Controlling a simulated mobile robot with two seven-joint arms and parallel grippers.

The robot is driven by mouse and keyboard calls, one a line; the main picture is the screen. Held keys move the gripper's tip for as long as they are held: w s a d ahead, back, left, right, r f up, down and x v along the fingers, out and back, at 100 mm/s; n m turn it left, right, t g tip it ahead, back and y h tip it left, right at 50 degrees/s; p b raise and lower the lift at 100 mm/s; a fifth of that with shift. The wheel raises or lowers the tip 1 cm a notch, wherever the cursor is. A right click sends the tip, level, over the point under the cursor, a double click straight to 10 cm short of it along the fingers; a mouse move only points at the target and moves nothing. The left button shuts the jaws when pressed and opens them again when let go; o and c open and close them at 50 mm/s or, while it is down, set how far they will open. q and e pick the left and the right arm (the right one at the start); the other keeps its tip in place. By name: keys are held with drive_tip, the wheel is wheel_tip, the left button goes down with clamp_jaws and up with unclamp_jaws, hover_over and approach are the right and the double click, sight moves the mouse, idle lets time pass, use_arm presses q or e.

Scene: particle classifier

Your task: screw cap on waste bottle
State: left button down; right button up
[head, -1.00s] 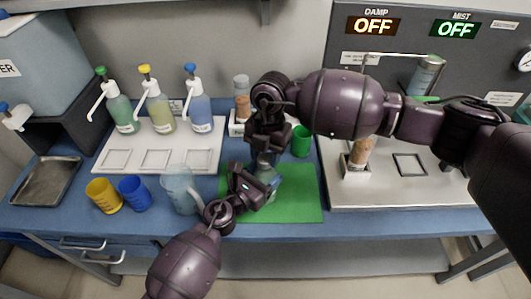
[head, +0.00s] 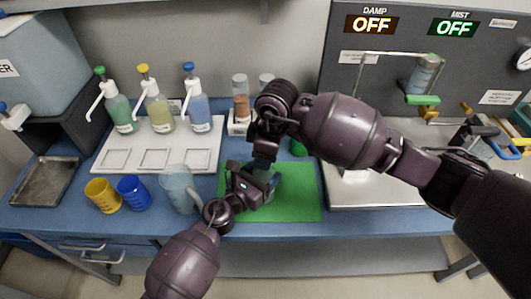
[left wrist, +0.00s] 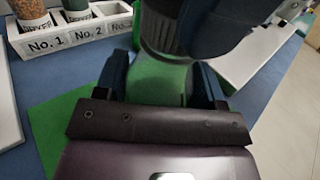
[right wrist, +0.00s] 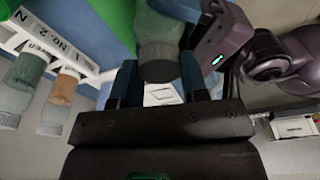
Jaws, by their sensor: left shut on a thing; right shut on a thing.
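The waste bottle (head: 273,181) is clear and stands over the green mat (head: 300,205) in the head view, partly hidden by my grippers. My left gripper (head: 262,184) is shut on its body from the left. The see-through body also shows between the fingers in the left wrist view (left wrist: 160,80). My right gripper (head: 264,155) is above the bottle, pointing down. It is shut on the grey ribbed cap (right wrist: 160,65), which lines up with the bottle (right wrist: 157,25) in the right wrist view. Cap and bottle top look together; whether the threads are engaged is hidden.
A clear pitcher (head: 178,190) stands left of the mat, beside blue (head: 133,192) and yellow (head: 102,195) cups. Pump bottles stand on a white tray (head: 207,150) behind. A labelled rack (head: 238,127) holds vials behind my right gripper. A metal plate (head: 355,190) lies to the right.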

drive_tip(key=m, duration=0.1)
drive_tip(key=a+m, duration=0.1)
drive_tip(key=shift+s+r+m+t, duration=0.1)
drive_tip(key=shift+r+m+t, duration=0.2)
drive_tip(key=shift+m, duration=0.1)
drive_tip(key=shift+d+m, duration=0.2)
drive_tip(key=shift+m, duration=0.5)
drive_tip(key=shift+d+f, duration=0.15)
drive_tip(key=shift+d, duration=0.1)
drive_tip(key=o, duration=0.9)
drive_tip(key=shift+f, duration=0.1)
drive_tip(key=shift+d, duration=0.1)
drive_tip(key=shift+r, duration=2.2)
drive_tip(key=shift+c, duration=0.4)
